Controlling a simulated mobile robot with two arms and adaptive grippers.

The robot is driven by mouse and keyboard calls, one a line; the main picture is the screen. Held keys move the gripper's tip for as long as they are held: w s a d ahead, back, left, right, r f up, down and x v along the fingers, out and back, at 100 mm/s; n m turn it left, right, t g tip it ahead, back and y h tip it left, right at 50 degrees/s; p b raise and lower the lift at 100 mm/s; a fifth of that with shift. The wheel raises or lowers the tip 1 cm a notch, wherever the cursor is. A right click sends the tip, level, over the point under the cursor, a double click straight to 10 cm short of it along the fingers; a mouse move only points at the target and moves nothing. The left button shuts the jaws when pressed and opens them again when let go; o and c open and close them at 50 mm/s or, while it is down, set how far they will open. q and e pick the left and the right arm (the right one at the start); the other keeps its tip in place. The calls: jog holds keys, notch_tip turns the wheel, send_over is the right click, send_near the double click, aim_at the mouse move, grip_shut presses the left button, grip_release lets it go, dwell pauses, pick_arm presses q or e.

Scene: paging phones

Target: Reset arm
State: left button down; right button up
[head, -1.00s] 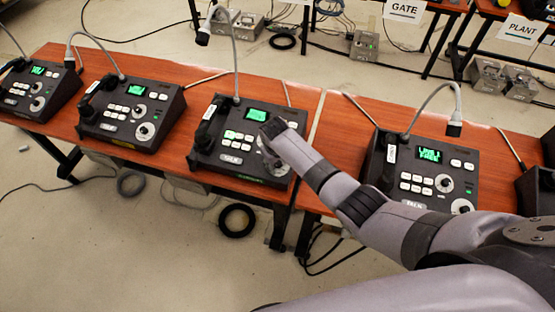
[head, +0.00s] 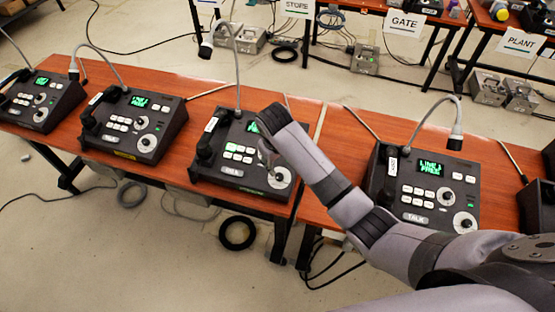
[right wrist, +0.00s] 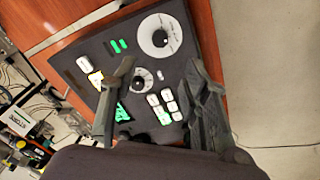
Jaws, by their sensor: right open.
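My right arm reaches in from the right in the head view. Its gripper (head: 268,148) hangs over the right side of a black paging phone (head: 230,178), covering part of its screen and dial. In the right wrist view the gripper (right wrist: 158,66) is open, with empty space between its two dark fingers. A phone panel (right wrist: 105,48) with a large white dial, a smaller dial, white buttons and green displays lies beyond the fingers. I cannot tell whether the fingers touch it. My left gripper is not in view.
More paging phones stand along the wooden tables, at left (head: 132,128) and right (head: 420,195) in the head view. Gooseneck microphones (head: 455,140) rise from them. Signed tables and grey boxes (head: 364,60) stand behind. A black cable coil (head: 237,232) lies on the floor.

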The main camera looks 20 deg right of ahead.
dwell(0.4)
jog(key=s+d+r+m+t+y, duration=0.1)
jog(key=s+d, duration=0.1)
jog(key=s, duration=1.3)
jog(key=s+d+m, duration=0.1)
jog(key=s+d, duration=0.2)
jog(key=s, duration=1.2)
notch_tip(320, 180, down, 33)
jog(key=s+g+b, duration=0.1)
jog(key=s+b, duration=0.1)
jog(key=b, duration=0.4)
jog(key=s+d+f+b, duration=0.1)
jog(key=s+f+b, duration=0.1)
jog(key=s+f, duration=0.6)
jog(key=s+d+f+g+b, duration=0.1)
jog(key=s+f+b, duration=0.1)
jog(key=s+f, duration=0.6)
notch_tip(320, 180, down, 3)
jog(key=shift+s+d+f+g, duration=0.1)
jog(key=shift+s+d+g, duration=0.1)
jog(key=shift+d+g, duration=0.1)
